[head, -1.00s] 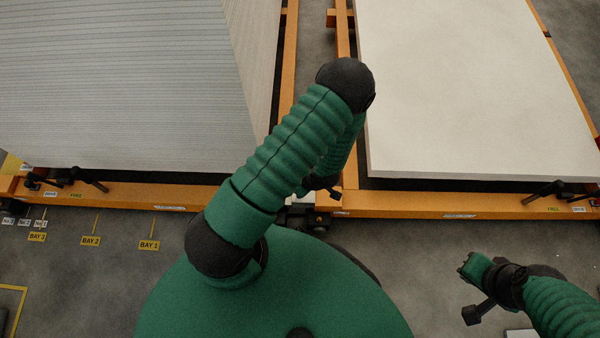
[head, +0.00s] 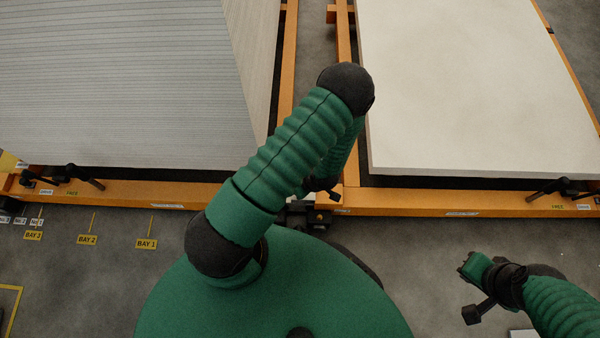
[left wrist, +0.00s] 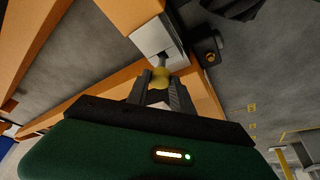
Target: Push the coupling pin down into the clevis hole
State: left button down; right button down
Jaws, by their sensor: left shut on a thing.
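The shank points at a pale metal block (left wrist: 155,36), which seems to be the clevis. How deep the pin sits in the hole cannot be seen. My left gripper (left wrist: 160,86) is shut on the knob. In the head view my left arm hides most of that gripper and the pin; only dark coupling parts (head: 297,213) show beside the arm. My right gripper (head: 478,289) is at the lower right, away from the coupling; its jaws are unclear.
Two orange frames meet near the coupling. The left frame (head: 130,195) carries a tall stack of grey sheets (head: 120,80); the right one (head: 430,204) carries a low white stack (head: 470,80). Grey floor is open in front.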

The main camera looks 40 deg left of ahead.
pick_arm(q)
jog(key=shift+f+b, duration=1.25)
jog(key=shift+f, duration=0.85)
jog(key=c, duration=1)
grip_release()
jog(key=shift+r, duration=0.1)
jog(key=shift+c, duration=0.2)
jog(key=p+v, duration=1)
jog(key=v, duration=0.6)
jog(key=shift+r+p, duration=0.35)
jog(key=shift+p, duration=0.05)
